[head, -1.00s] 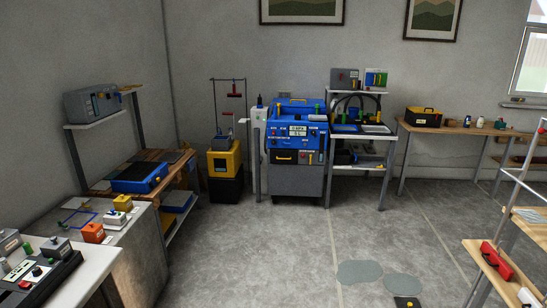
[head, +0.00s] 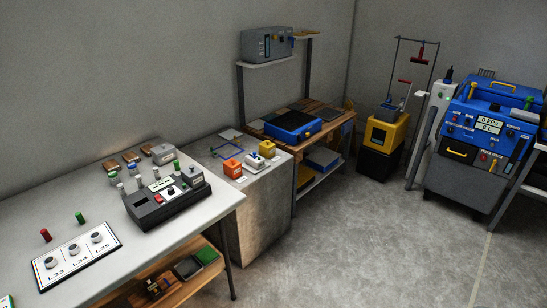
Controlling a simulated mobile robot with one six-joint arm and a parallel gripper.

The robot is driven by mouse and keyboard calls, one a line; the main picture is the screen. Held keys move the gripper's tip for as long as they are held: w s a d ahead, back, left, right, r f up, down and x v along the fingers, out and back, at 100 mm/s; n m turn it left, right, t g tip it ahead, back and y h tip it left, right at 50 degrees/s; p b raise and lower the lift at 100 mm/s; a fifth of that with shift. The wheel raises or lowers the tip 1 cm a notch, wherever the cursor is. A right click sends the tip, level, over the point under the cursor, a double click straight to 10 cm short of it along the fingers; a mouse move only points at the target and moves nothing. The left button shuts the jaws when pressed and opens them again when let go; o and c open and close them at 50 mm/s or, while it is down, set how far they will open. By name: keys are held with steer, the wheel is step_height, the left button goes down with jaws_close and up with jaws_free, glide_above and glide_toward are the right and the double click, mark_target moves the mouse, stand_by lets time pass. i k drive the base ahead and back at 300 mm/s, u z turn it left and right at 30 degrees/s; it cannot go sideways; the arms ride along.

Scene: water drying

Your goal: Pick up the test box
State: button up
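No object carries a readable "test box" label, so I cannot tell which one it is. Box-like things include a grey box (head: 267,45) on the wall shelf and a blue box (head: 293,127) on the wooden bench. Small orange (head: 233,168), white (head: 251,160) and yellow (head: 266,149) boxes stand on the grey cabinet. A dark console (head: 164,202) with knobs and small grey blocks sits on the white table. My gripper is not in view.
The white table (head: 40,235) fills the left, with a white panel (head: 76,253) on it. The grey cabinet (head: 262,219) adjoins it. A yellow and black unit (head: 384,135) and a blue machine (head: 483,130) stand at the right. The floor (head: 370,240) is clear.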

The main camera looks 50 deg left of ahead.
mark_target(254, 166)
steer(key=i, duration=2.25)
steer(key=z, duration=0.05)
steer(key=k, duration=0.2)
steer(key=u, duration=3)
